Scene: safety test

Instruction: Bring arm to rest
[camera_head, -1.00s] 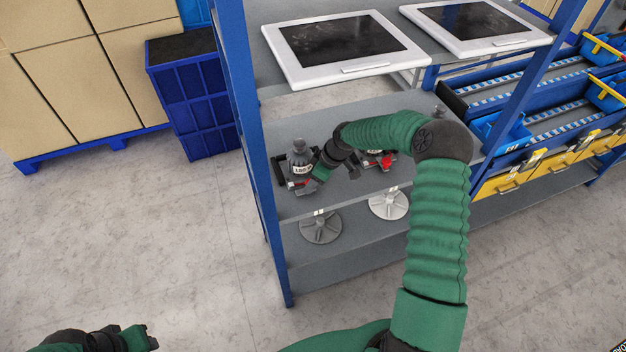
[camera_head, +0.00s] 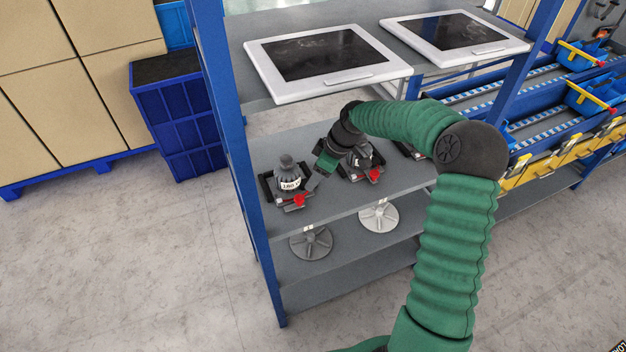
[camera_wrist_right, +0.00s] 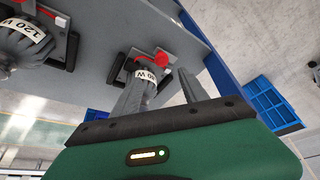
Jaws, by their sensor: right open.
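My right arm reaches over the shelf in the head view. Its gripper (camera_head: 318,176) is beside a dark grey device (camera_head: 287,176) with a white label and red knob. In the right wrist view, the right gripper (camera_wrist_right: 160,88) is open, with the labelled device (camera_wrist_right: 153,76) beyond and between its fingers. Nothing is clearly held. A second similar device (camera_head: 362,163) is partly behind the gripper and also appears large at the wrist view's upper left (camera_wrist_right: 24,38). A third is mostly hidden by my arm. My left gripper is out of view.
The devices stand on a grey middle shelf (camera_head: 330,206) with blue posts (camera_head: 238,150). White-framed panels (camera_head: 328,58) lie on the shelf above. Round discs (camera_head: 311,243) sit below. Blue crates (camera_head: 180,120) stand left; bins are at right. Floor at left is clear.

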